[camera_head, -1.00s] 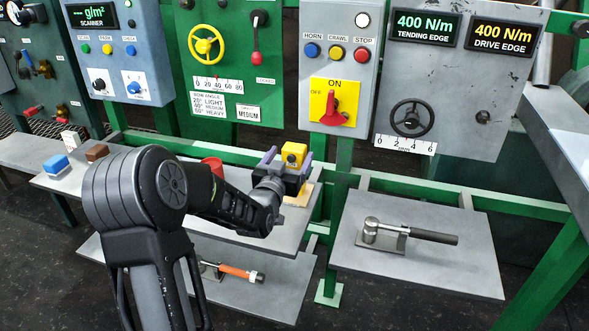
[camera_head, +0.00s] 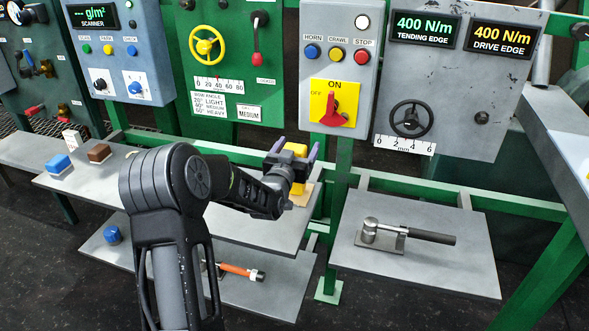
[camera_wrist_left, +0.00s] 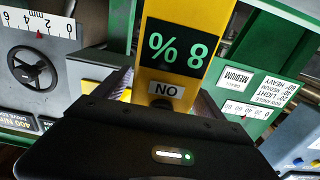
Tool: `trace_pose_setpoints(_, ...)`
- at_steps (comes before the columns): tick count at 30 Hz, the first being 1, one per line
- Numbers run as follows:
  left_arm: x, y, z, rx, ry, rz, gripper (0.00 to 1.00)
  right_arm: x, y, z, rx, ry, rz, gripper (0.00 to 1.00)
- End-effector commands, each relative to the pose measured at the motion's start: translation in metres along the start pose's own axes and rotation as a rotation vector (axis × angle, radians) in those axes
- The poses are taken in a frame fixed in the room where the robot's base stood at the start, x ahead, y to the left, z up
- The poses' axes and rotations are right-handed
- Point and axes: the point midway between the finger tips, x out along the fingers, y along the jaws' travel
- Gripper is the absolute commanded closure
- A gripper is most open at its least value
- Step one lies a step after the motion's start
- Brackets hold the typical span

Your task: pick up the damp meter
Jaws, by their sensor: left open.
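The damp meter is a yellow upright device (camera_head: 297,150) near the right end of the middle grey shelf. My right gripper is not in view.
A hammer-like tool (camera_head: 410,232) lies on the right shelf. An orange-handled tool (camera_head: 240,271) lies below. Control panels stand behind, with a red switch (camera_head: 340,108) above right.

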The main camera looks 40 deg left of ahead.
Motion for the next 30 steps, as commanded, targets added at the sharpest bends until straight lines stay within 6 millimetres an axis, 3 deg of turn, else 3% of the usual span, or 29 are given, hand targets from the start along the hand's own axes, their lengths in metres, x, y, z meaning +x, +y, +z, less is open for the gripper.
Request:
trace_pose_setpoints(12, -0.0004, -0.0001, -0.0001, 0.000, 0.000, 0.000, 0.20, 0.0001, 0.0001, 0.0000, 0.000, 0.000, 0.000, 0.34)
trace_pose_setpoints(30, -0.0004, 0.0000, 0.0000, 0.000, 0.000, 0.000, 0.68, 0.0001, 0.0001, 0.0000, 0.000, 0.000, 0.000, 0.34)
